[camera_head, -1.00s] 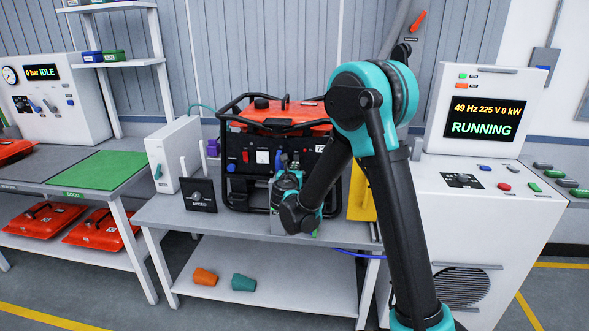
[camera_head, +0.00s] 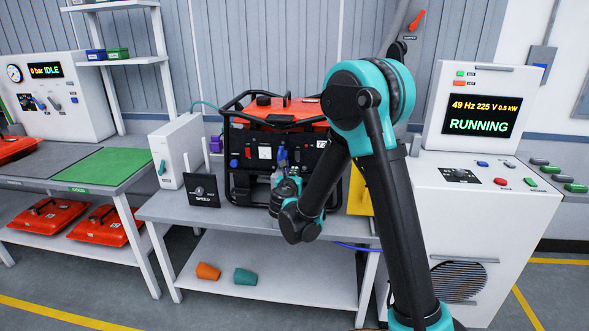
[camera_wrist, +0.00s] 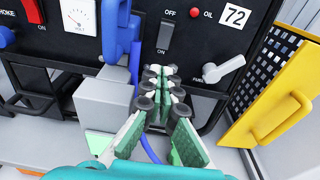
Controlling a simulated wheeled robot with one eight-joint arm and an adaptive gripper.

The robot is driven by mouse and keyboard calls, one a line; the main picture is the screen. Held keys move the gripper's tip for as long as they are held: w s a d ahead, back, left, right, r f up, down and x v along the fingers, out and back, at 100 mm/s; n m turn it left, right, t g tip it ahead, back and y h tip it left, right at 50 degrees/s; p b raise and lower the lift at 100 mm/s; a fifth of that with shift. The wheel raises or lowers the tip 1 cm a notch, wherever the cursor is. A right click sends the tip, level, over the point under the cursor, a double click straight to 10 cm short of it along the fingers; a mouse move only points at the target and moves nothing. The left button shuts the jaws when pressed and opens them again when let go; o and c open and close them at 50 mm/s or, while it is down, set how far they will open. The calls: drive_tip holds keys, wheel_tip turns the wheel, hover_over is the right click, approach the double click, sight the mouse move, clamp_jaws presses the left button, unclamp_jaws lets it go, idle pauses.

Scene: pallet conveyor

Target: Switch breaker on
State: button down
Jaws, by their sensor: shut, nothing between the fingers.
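The orange-topped generator (camera_head: 275,122) stands on the bench with its black panel facing me. In the wrist view the panel shows a dark switch (camera_wrist: 168,42) marked OFF above it, taken as the breaker; ON shows nearby below. My gripper (camera_wrist: 160,73) is shut and empty just below and in front of this switch; whether it touches cannot be told. In the head view my gripper (camera_head: 284,178) is partly hidden by my arm. A blue plug (camera_wrist: 118,28) sits in the panel left of the switch. The control screen (camera_head: 481,115) reads 49 Hz, 225 V, 0.5 kW, RUNNING.
In the wrist view a grey box (camera_wrist: 103,100) stands left of the fingers, and a fuel lever (camera_wrist: 220,68) is to the right. A yellow door (camera_wrist: 268,105) with a handle is further right. A blue cable (camera_wrist: 148,145) runs below the fingers.

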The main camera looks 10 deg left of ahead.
drive_tip(key=s, duration=0.7)
drive_tip(key=shift+s+a+f, duration=0.2)
drive_tip(key=shift+s+f, duration=0.1)
drive_tip(key=shift+f, duration=0.1)
drive_tip(key=s+d+f+m+g+h, duration=0.2)
drive_tip(key=s+d+m+g, duration=0.2)
drive_tip(key=d+m, duration=0.65)
drive_tip(key=s+d+f+m+g+h, duration=0.1)
drive_tip(key=s+d+f+m+g, duration=0.2)
drive_tip(key=d+m, duration=0.75)
drive_tip(key=s+d+f+m+g+y, duration=0.1)
drive_tip(key=s+d+f+m+g, duration=0.1)
drive_tip(key=s+d+m, duration=0.2)
drive_tip(key=s+d+f+m+g+y, duration=0.2)
drive_tip(key=s+m, duration=0.8)
drive_tip(key=s, duration=0.6)
drive_tip(key=shift+s+d+f+m+g+y, duration=0.35)
drive_tip(key=shift+d+f+g, duration=0.4)
drive_tip(key=shift+d, duration=0.3)
